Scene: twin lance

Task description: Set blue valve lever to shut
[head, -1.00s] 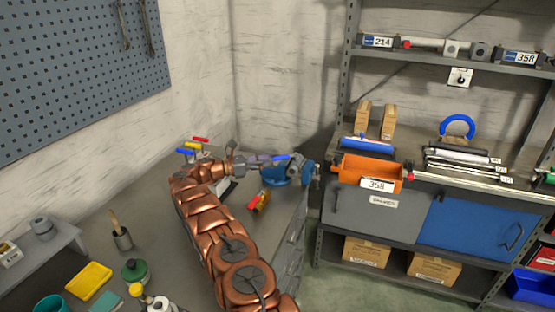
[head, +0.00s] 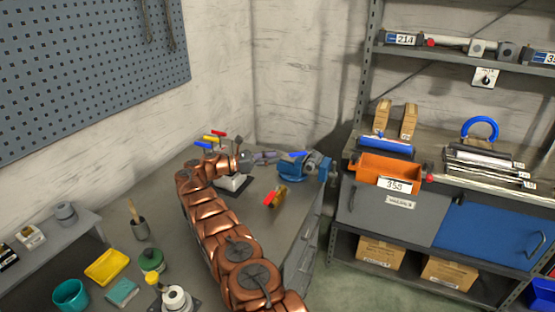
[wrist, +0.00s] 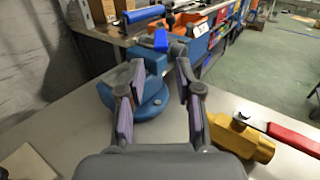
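A blue lever (head: 299,154) sits at the top of the blue vise (head: 291,171) on the bench. In the wrist view this lever (wrist: 161,40) stands ahead of my fingertips, in line with the gap between them. The wrist view also shows the vise (wrist: 151,97) low behind the left finger. My gripper (head: 268,157) is to the left of the lever, apart from it; its fingers (wrist: 158,68) are spread with nothing between them.
A yellow valve with a red handle (head: 275,196) lies on the bench in front of the vise. A shelf with an orange bin (head: 390,170) stands to the right.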

